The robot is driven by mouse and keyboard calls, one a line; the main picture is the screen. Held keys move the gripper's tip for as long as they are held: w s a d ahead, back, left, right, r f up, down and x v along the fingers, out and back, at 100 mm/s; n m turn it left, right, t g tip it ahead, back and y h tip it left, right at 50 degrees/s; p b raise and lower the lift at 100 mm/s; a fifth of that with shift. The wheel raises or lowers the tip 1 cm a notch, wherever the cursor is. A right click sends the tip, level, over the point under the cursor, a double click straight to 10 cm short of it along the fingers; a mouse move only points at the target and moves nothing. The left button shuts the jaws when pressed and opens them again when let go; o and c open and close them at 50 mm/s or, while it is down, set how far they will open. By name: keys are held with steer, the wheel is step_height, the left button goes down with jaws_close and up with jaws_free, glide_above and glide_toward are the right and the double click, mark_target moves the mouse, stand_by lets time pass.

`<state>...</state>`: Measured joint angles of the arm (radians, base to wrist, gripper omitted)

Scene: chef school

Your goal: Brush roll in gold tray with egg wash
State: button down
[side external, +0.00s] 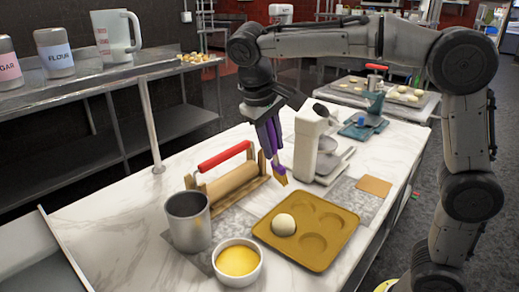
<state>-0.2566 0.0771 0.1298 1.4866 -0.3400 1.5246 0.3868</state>
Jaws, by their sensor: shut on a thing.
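The gold tray (335,256) lies on the marble counter with several round wells. One pale round roll (283,225) sits in its upper-left well; the others look empty. A white bowl (238,276) of yellow egg wash (238,261) stands at the tray's left. My gripper (272,143) points down above and behind the tray. It is shut on a purple-handled brush (280,172), whose yellowish bristles hang in the air, apart from the roll and the bowl. Where the fingers meet the handle is small and hard to make out.
A metal cup (188,221) stands beside the bowl. Behind is a rolling pin on a wooden stand with a red handle (224,155). A white stand mixer (308,142) is right of the brush. A tan square (374,186) lies right of the tray.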

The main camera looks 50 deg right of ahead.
step_height(320, 180, up, 3)
steer(key=s+a, duration=0.3)
steer(key=shift+n, duration=0.4)
steer(key=shift+w+d+f, duration=0.1)
steer(key=shift+d+f, duration=0.05)
steer(key=shift+f, duration=1.15)
steer(key=shift+w+d+f, duration=0.1)
steer(key=shift+f, duration=1.2)
